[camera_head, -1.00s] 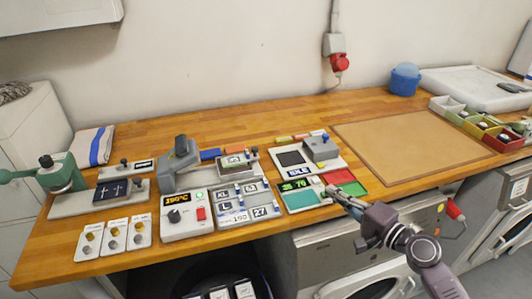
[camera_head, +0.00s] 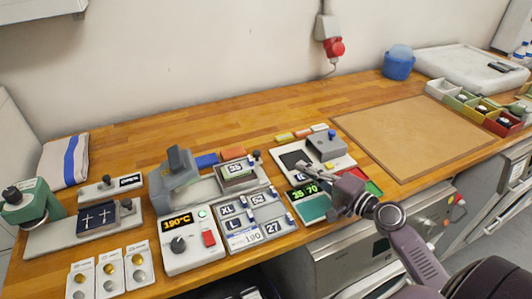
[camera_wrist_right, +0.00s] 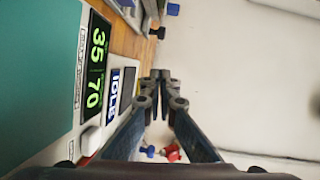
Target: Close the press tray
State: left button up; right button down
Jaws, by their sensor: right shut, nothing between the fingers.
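A grey heat press (camera_head: 172,182) stands at the middle left of the bench. To its right, a tray (camera_head: 238,181) sticks out on a pale base, with a framed plate marked 35 on it and a dark knob at its back right. The press control box (camera_head: 190,240) in front shows 190°C. My right gripper (camera_head: 338,190) is well to the right of the tray, above a console (camera_head: 311,205) with a teal pad. In the right wrist view the fingers (camera_wrist_right: 162,76) meet, shut and empty, beside the console's green 35 70 display. My left gripper is out of view.
A green hand press (camera_head: 32,203) and a slide with crosses (camera_head: 98,218) are at the left. A grey block (camera_head: 325,146) stands behind the console. A brown mat (camera_head: 415,135) lies clear at the right.

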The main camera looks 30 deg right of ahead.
aim_at(257, 160)
jog(key=shift+w+a+r+p, duration=0.15)
jog(key=shift+w+p, duration=0.15)
jog(key=shift+w, duration=0.35)
jog(key=shift+w+a+r+p, duration=0.1)
jog(key=shift+w+p, duration=0.15)
jog(key=shift+w, duration=0.35)
jog(key=p+x, duration=0.1)
jog(key=x, duration=0.3)
jog(key=shift+s+f, duration=0.1)
jog(key=w+a+p, duration=0.1)
jog(key=w+a, duration=0.2)
jog(key=shift+w+f+p, duration=0.3)
jog(key=shift+f+p, duration=0.1)
jog(key=shift+w+a+f, duration=0.2)
jog(key=shift+w+a, duration=0.05)
jog(key=shift+a, duration=0.25)
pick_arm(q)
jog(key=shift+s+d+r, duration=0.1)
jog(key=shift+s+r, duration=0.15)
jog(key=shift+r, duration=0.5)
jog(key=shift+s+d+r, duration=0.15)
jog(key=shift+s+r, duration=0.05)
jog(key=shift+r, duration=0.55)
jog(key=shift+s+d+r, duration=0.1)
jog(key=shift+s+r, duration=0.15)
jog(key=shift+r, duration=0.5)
